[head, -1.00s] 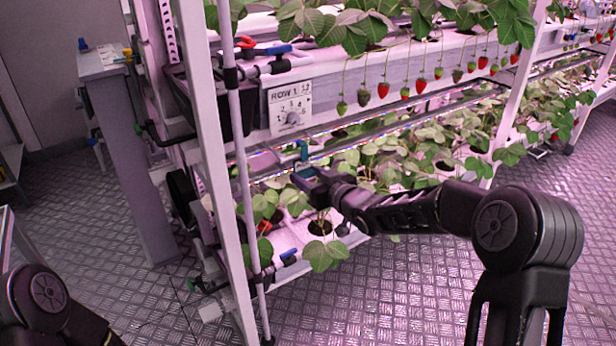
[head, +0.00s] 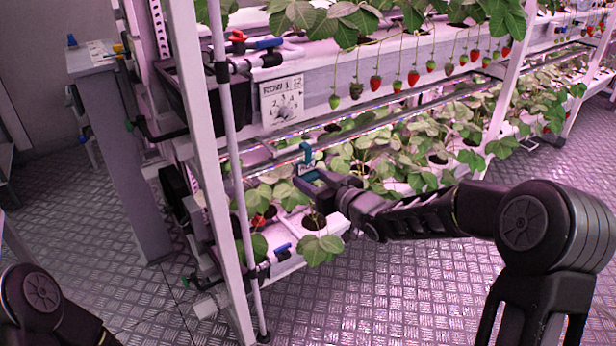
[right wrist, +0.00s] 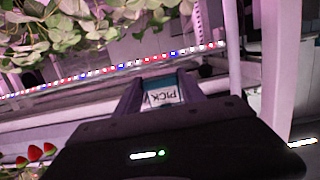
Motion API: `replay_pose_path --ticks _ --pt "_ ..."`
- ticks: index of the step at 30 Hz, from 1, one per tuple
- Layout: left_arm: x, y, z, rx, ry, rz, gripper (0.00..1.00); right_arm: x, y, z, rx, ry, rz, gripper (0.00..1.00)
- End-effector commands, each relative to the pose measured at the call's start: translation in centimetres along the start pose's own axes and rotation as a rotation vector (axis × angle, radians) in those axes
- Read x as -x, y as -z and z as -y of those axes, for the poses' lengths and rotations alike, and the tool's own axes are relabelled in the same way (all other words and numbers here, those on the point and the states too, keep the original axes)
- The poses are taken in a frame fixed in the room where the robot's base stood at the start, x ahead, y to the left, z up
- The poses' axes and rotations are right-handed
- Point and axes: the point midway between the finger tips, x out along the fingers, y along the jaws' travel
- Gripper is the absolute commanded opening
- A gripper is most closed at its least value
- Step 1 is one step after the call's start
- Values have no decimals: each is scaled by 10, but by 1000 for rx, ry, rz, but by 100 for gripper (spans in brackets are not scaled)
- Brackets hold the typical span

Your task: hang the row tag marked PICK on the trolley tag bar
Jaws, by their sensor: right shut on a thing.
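The teal-edged row tag (head: 306,155) is held in my right gripper (head: 312,178) in the head view, in front of the lower rack tier. Its hook end stands up above the jaws. In the right wrist view the tag's white face (right wrist: 163,96) reads PICK, upside down, between the two fingers of my right gripper (right wrist: 160,92). The gripper is shut on the tag. The left arm shows only as a dark joint at the lower left; its gripper is out of the picture. I cannot make out the trolley tag bar in either view.
A white rack post (head: 205,150) and a thin pole (head: 232,150) stand left of the gripper. A row dial plate (head: 282,101) is above it. Strawberry plants (head: 400,150) fill the tier behind. The metal floor (head: 400,290) in front is clear.

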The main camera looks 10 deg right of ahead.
Motion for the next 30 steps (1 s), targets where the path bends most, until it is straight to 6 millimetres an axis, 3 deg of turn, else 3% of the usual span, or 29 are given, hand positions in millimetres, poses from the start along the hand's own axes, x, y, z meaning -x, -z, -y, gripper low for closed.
replay_pose_path --ticks 12,24,30 --pt "0 0 0 0 0 0 36 21 -4 0 1 -1 -1 11" --pt "0 0 0 0 0 0 36 24 -4 0 1 0 0 11" --pt "21 0 -8 0 0 0 36 28 11 8 -2 -8 1 11"
